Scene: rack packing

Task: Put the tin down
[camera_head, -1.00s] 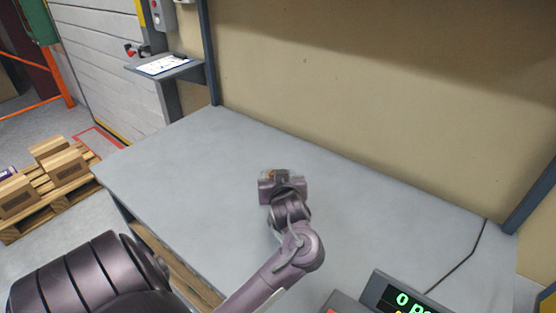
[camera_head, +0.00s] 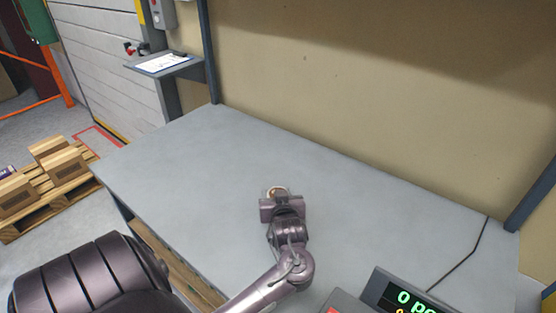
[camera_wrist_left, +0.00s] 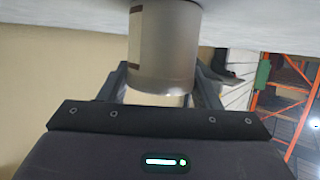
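In the head view only a small round brownish-rimmed part of the tin (camera_head: 277,191) shows just beyond my left gripper (camera_head: 279,197), over the middle of the grey table (camera_head: 190,170). The tin looks about upright. Its end toward the table is cut off in the wrist view, so I cannot tell whether it touches. My right gripper is not in view.
The tabletop around my left gripper is clear. A beige wall panel (camera_head: 370,100) rises along the far edge. A display unit (camera_head: 400,295) stands at the bottom right, with a dark cable (camera_head: 460,262) near it. A pallet with boxes (camera_head: 50,190) is off to the left.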

